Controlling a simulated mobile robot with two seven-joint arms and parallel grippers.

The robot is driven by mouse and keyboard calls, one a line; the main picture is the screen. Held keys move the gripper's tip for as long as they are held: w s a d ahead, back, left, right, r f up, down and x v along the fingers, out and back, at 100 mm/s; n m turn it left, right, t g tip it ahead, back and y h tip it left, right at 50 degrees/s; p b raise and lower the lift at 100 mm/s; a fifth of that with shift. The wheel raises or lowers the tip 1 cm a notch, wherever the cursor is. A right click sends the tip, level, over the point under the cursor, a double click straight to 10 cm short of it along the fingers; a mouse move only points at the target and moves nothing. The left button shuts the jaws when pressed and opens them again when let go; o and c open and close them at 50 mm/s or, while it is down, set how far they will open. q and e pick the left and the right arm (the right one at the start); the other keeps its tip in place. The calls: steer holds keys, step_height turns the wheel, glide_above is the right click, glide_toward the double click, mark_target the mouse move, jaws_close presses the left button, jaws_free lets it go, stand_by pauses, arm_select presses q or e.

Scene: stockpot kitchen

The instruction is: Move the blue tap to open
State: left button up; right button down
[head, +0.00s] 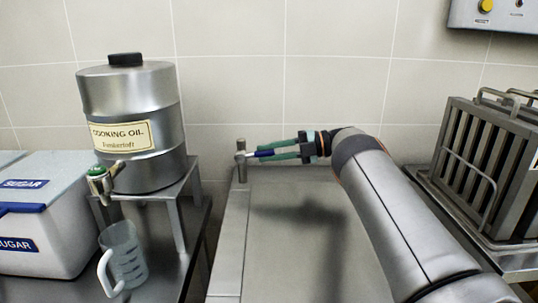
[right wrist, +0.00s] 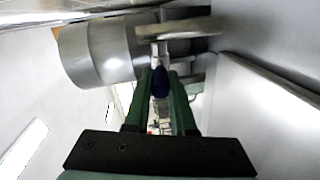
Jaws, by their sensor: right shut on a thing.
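The blue tap (head: 264,154) has a blue lever beside a short upright metal post (head: 240,160) at the back left of the grey metal counter. My right gripper (head: 272,152) reaches in from the right and is shut on the blue lever. In the right wrist view the blue lever (right wrist: 159,84) lies between the two green fingers, with metal pipework just beyond it. The fingers hide part of the lever. The lever points to the right from the post in the head view. My left gripper is not in view.
A steel cooking oil drum (head: 155,100) with a green-topped tap (head: 98,180) stands on a metal stand at the left. A measuring jug (head: 124,252) is below it, and a white sugar bin (head: 50,225) is further left. Metal baskets (head: 490,160) stand at the right.

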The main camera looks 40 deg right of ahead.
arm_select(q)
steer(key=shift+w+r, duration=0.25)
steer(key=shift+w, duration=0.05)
arm_select(e)
steer(key=c, duration=0.8)
jaws_free()
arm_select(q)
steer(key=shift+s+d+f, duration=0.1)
arm_select(e)
steer(key=shift+o, duration=0.2)
steer(key=shift+d, duration=0.1)
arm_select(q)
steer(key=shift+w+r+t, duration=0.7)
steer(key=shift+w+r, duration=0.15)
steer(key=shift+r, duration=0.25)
arm_select(e)
steer(key=v, duration=1.2)
steer(key=shift+s, duration=0.2)
